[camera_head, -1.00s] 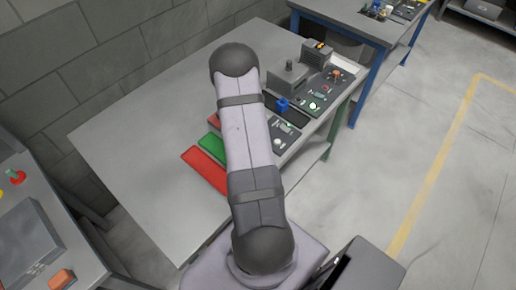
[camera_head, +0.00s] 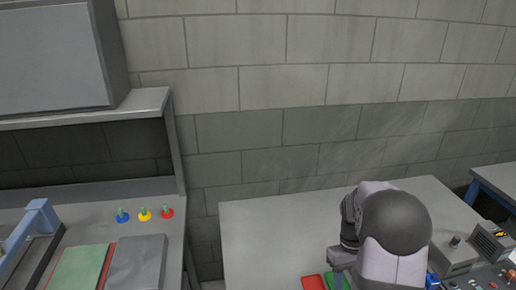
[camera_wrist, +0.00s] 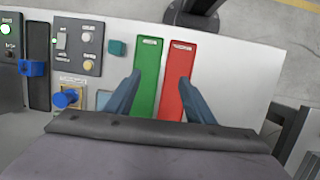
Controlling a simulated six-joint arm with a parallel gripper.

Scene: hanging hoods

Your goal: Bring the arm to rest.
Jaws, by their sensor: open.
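My gripper (camera_wrist: 159,77) shows in the wrist view with its two dark blue fingers apart and nothing between them. It is above a green panel (camera_wrist: 147,65) and a red panel (camera_wrist: 179,65) lying side by side on the pale worktable. Whether the fingertips touch the panels I cannot tell. In the head view my arm (camera_head: 397,222) is folded over the worktable (camera_head: 270,235) at the lower right. The arm hides much of the table's right part, and the fingers cannot be made out there.
In the wrist view, control panels (camera_wrist: 88,42) with a blue knob (camera_wrist: 67,98), a blue block (camera_wrist: 33,68) and a teal block (camera_wrist: 117,47) lie left. In the head view, a bench (camera_head: 165,240) with coloured knobs stands left, under a shelf (camera_head: 90,115). A block wall (camera_head: 300,80) stands behind.

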